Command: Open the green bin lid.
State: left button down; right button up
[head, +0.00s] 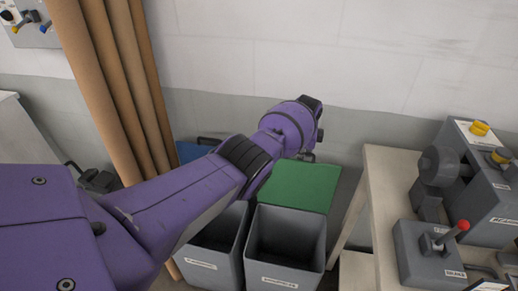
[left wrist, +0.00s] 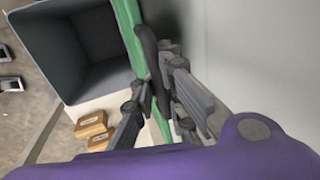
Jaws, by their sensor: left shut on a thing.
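The green bin lid (head: 300,187) is raised and tilted back behind its bin. The grey bin (head: 286,240) below it stands open, and I can see into it. In the left wrist view the lid (left wrist: 128,22) shows nearly edge-on, with a dark handle (left wrist: 147,45) along it. The bin's open inside (left wrist: 85,45) lies to the left of it. My left gripper (head: 306,156) is at the lid's upper edge. In the left wrist view its fingers (left wrist: 153,95) are shut around the handle. The grip is partly hidden by my wrist in the head view.
A second open grey bin (head: 215,245) stands to the left, with a blue lid (head: 195,151) behind it. Brown rolls (head: 125,80) lean at the left. A bench (head: 385,200) with machines stands at the right. A wall (head: 355,130) is close behind.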

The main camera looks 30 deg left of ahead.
pick_arm(q)
jog(key=shift+w+r, duration=0.15)
jog(key=shift+r, duration=0.25)
jog(key=c, duration=1.8)
grip_release()
jog(key=shift+f, duration=0.15)
jog(key=shift+s+r, duration=0.2)
jog(key=shift+r, duration=0.15)
jog(key=v, duration=1.1)
jog(key=shift+s+d+r, duration=0.1)
jog(key=shift+s, duration=0.05)
pick_arm(e)
jog(key=shift+w, duration=0.1)
